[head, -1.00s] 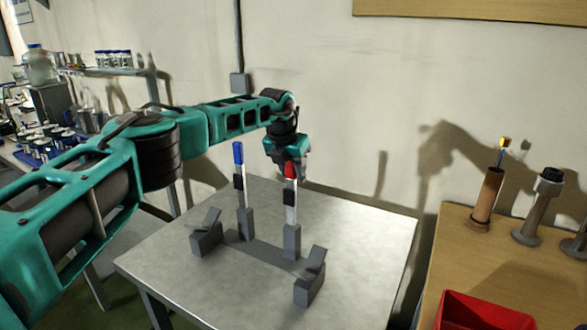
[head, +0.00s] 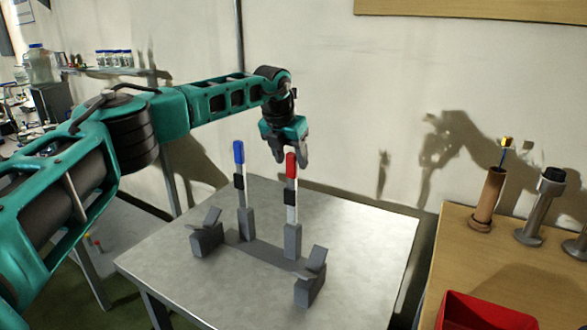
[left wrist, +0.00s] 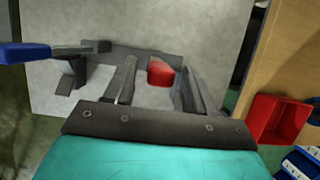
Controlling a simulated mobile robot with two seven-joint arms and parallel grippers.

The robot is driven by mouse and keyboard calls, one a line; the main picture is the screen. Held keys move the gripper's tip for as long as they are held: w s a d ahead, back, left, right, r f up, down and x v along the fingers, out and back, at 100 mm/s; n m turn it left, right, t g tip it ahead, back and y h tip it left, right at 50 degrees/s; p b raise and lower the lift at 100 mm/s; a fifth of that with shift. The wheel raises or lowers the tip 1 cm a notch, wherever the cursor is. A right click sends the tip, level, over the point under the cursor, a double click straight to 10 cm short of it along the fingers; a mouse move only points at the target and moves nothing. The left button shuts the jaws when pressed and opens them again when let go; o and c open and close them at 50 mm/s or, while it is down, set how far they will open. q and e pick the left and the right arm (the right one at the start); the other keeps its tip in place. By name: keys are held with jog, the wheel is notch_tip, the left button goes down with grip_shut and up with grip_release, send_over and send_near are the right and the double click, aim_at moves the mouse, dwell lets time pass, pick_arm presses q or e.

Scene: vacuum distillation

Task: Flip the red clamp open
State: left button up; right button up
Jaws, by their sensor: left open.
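The red clamp (head: 291,167) has a red-tipped white handle with a black band, standing upright on its grey base. My left gripper (head: 291,156) is open, at and slightly behind the top of the red handle in the head view. In the left wrist view the red tip (left wrist: 161,72) shows between the two open fingers (left wrist: 157,66), with gaps beside it; contact cannot be told. The blue clamp (head: 239,155) stands upright to the left; its blue tip shows in the left wrist view (left wrist: 25,53). My right gripper is not in view.
The clamps share a grey fixture (head: 262,255) with angled end blocks on a grey table (head: 365,235). A wooden table (head: 450,250) at right holds a red bin (head: 480,312) and upright cylinders (head: 487,195). The wall is close behind the grey table.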

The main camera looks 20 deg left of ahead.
pick_arm(q)
jog(key=v, duration=0.8)
jog(key=shift+b, duration=0.3)
jog(key=shift+r, duration=0.1)
